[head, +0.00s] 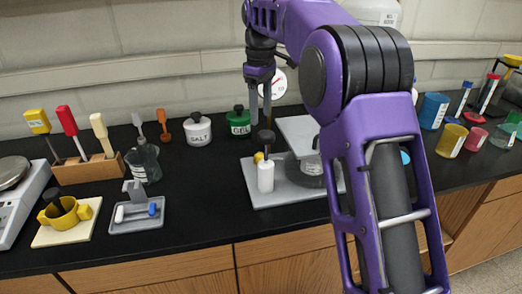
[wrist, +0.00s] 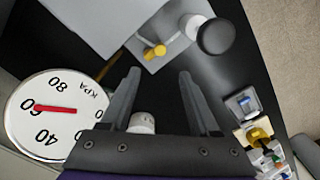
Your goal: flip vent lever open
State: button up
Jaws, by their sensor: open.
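A small yellow-tipped lever (wrist: 154,51) shows in the wrist view, with a thin grey part beside it, on the grey base plate (wrist: 165,63). I take it to be the vent lever. My arm hides part of the apparatus.
A pressure gauge (wrist: 45,112) reads near 60. The black knob (wrist: 216,36) stands beside the lever. A light plate (head: 300,133) is raised over the base. SALT (head: 198,130) and GEL (head: 238,122) jars stand behind left. Bare black bench lies left of the base.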

aim_at(260, 154)
notch_tip(260, 154, down, 13)
jog(key=shift+f, duration=0.15)
grip_shut()
dwell(0.5)
